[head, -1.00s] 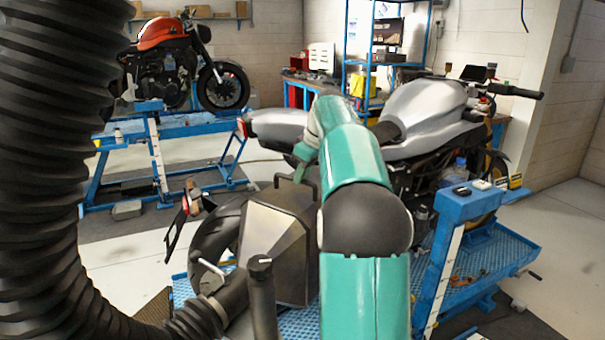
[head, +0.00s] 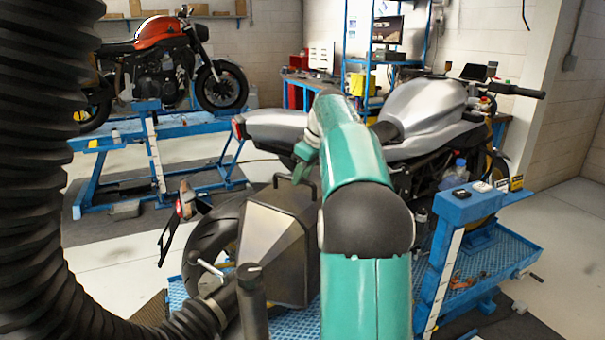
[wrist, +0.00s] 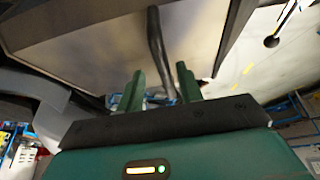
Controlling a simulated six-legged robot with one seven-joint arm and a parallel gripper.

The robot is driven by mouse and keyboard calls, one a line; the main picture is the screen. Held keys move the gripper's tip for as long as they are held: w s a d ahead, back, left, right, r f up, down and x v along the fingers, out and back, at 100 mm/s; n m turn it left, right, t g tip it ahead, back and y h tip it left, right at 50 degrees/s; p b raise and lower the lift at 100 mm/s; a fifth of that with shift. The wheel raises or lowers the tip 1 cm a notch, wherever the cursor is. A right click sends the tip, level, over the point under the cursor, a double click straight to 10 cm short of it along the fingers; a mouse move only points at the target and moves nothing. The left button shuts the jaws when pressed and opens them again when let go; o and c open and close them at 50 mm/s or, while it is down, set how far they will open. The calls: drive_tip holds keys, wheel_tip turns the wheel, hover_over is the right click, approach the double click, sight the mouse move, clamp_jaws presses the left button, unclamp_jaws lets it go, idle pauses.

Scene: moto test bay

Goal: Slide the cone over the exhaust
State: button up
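The cone (head: 276,250) is a dark grey, box-like tapered hood beside the rear wheel of the silver motorcycle (head: 425,110). Its narrow end joins a black ribbed hose (head: 40,200). A dark bar handle (wrist: 154,40) stands on the cone. In the wrist view, the green fingers of my gripper (wrist: 160,80) are on either side of this handle, with gaps showing. My gripper (head: 303,172) is at the cone's top in the head view, partly hidden by my arm. The exhaust is hidden, so I cannot tell how the cone sits to it.
A blue lift platform (head: 490,262) with a post (head: 455,235) holding small items is at right. The rear wheel (head: 207,245) and a tail bracket (head: 180,215) are left of the cone. A red motorcycle (head: 165,60) stands behind. Floor (head: 115,240) is clear at left.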

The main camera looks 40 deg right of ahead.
drive_tip(key=a+v, duration=0.1)
drive_tip(key=v, duration=1.3)
drive_tip(key=shift+d, duration=0.35)
